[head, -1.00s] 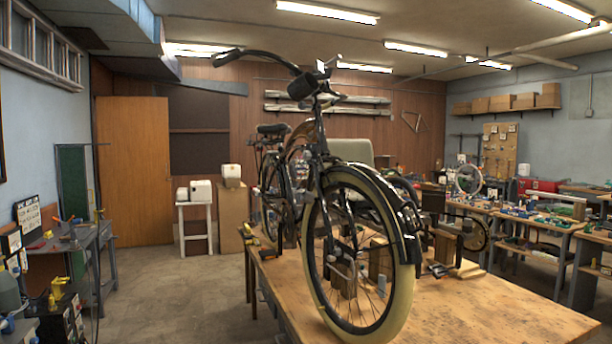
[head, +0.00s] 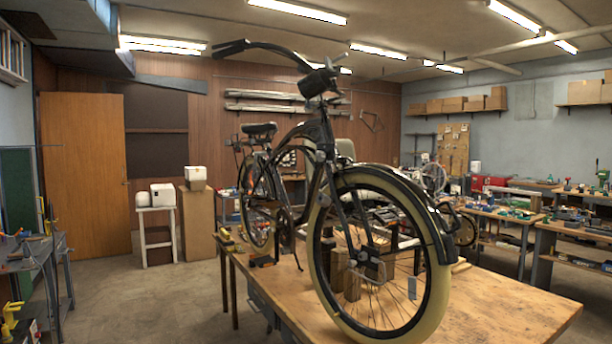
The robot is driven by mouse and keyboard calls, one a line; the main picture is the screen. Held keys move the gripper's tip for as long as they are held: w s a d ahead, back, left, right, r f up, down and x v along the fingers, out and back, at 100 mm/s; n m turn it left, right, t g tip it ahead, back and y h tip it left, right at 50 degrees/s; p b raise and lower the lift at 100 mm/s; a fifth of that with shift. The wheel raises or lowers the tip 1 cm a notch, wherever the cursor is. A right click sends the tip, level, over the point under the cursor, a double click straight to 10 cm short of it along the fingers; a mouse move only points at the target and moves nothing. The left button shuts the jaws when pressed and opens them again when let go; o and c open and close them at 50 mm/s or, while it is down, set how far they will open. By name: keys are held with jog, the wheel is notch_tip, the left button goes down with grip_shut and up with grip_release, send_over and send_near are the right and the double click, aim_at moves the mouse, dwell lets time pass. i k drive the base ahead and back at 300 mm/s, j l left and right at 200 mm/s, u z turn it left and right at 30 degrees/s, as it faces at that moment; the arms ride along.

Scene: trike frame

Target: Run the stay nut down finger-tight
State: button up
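A black trike (head: 322,130) with a cream-tyred front wheel (head: 432,305) stands on the wooden workbench in the head view, front wheel toward me. Its fender stays run down beside the wheel to the front axle (head: 368,254). The stay nut is too small to make out. My gripper and arm do not show in this view.
The wooden workbench (head: 500,310) has bare top at its front right. Wooden blocks (head: 345,275) stand behind the front wheel. Clear floor (head: 140,300) lies left of the bench. Cluttered side benches (head: 560,228) line the right, and a grey table (head: 40,255) stands at left.

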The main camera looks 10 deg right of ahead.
aim_at(362, 255)
jog(key=i+j+z, duration=0.25)
jog(key=i+j, duration=0.45)
jog(key=j, duration=0.15)
